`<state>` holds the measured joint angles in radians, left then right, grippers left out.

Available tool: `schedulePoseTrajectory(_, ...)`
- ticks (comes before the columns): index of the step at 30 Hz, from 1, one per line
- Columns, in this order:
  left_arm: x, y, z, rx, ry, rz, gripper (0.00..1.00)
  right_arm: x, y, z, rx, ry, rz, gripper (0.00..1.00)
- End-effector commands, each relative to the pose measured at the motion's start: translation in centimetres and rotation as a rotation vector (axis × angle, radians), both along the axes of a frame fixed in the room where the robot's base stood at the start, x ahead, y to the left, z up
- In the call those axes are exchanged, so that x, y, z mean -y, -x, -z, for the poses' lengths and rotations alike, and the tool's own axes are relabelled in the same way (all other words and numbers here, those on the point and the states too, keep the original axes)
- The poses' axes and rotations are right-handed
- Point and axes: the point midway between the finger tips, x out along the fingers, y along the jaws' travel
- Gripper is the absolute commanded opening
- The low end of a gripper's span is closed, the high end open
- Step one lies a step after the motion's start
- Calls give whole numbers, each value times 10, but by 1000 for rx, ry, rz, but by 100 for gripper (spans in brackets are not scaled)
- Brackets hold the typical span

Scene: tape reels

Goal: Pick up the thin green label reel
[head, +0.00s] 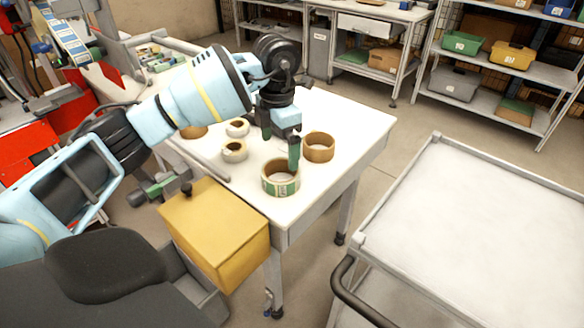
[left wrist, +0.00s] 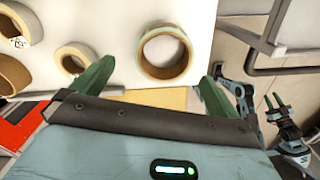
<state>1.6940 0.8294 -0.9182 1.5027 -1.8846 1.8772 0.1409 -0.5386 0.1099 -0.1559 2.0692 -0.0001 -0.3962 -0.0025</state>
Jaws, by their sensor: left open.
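The green label reel (head: 281,178), a pale ring with a green and white printed side, lies flat near the white table's front edge in the head view. My left gripper (head: 294,152) points down just behind it, seen from the side, with one green finger clearly showing. In the left wrist view a large pale-rimmed reel (left wrist: 148,66), apparently the same one, lies ahead of the open fingers (left wrist: 153,88), between their lines and apart from both. Nothing is between the fingers. In the left wrist view, what looks like my right gripper (left wrist: 275,103) shows at the right edge, small.
A brown reel (head: 319,148) stands close behind the left gripper. Small pale reels (head: 234,151) and another brown reel (head: 193,132) lie to the left. A yellow box (head: 213,232) is below the table's front edge. A white-topped cart (head: 470,230) stands at right.

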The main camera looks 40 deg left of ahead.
Motion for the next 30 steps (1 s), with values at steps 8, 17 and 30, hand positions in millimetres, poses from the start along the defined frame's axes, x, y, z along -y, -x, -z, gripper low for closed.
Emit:
schedulePoseTrajectory(8,0,1,12,-3,1,0,100,1,15,5,-31,3,-3,36)
schedulePoseTrajectory(17,1,1,27,0,1,0,100,1,10,4,-22,4,-6,36)
schedulePoseTrajectory(30,5,3,75,-1,1,0,100,1,9,4,-18,3,-5,36)
